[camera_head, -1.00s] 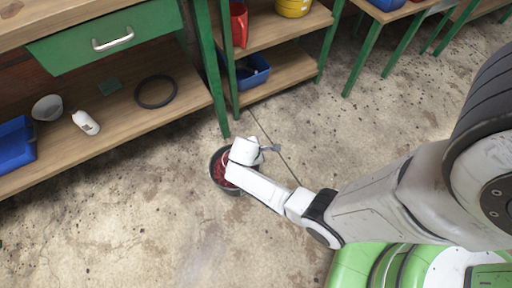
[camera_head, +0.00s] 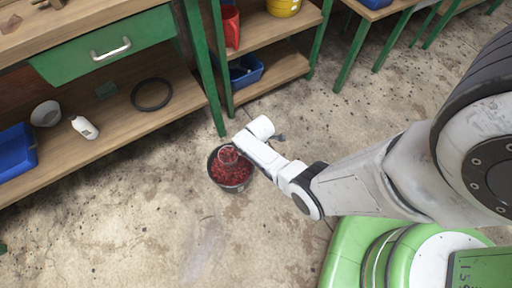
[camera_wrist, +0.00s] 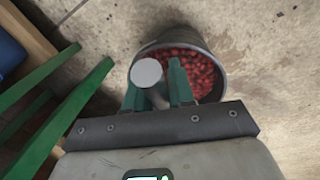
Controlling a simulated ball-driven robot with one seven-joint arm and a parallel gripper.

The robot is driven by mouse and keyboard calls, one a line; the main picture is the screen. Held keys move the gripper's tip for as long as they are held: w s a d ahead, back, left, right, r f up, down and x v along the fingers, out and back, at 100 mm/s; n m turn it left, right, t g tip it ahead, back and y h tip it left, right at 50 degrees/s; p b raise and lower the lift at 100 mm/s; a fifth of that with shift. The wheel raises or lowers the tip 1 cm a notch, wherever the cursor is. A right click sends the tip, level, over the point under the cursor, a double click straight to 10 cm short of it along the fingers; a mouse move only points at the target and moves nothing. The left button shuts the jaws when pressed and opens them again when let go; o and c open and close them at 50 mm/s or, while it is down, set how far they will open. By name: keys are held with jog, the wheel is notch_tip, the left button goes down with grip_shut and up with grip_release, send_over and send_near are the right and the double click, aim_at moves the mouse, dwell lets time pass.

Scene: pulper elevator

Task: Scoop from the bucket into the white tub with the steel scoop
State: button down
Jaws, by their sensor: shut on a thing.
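The dark bucket (camera_head: 247,181) stands on the concrete floor with red berry-like pieces in it; the wrist view shows its rim (camera_wrist: 216,50) beyond my fingers. My gripper (camera_wrist: 156,80) has green fingers and is shut on the steel scoop (camera_wrist: 147,71), whose round grey end and handle show between them. The scoop's bowl is hidden in the wrist view.
A green-legged bench (camera_head: 210,75) and shelf stand behind the bucket. Another blue bin (camera_head: 246,70) is on the shelf unit. The floor in front is clear.

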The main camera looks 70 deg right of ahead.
jog(key=shift+r+p, duration=2.4)
jog(key=shift+r, duration=0.2)
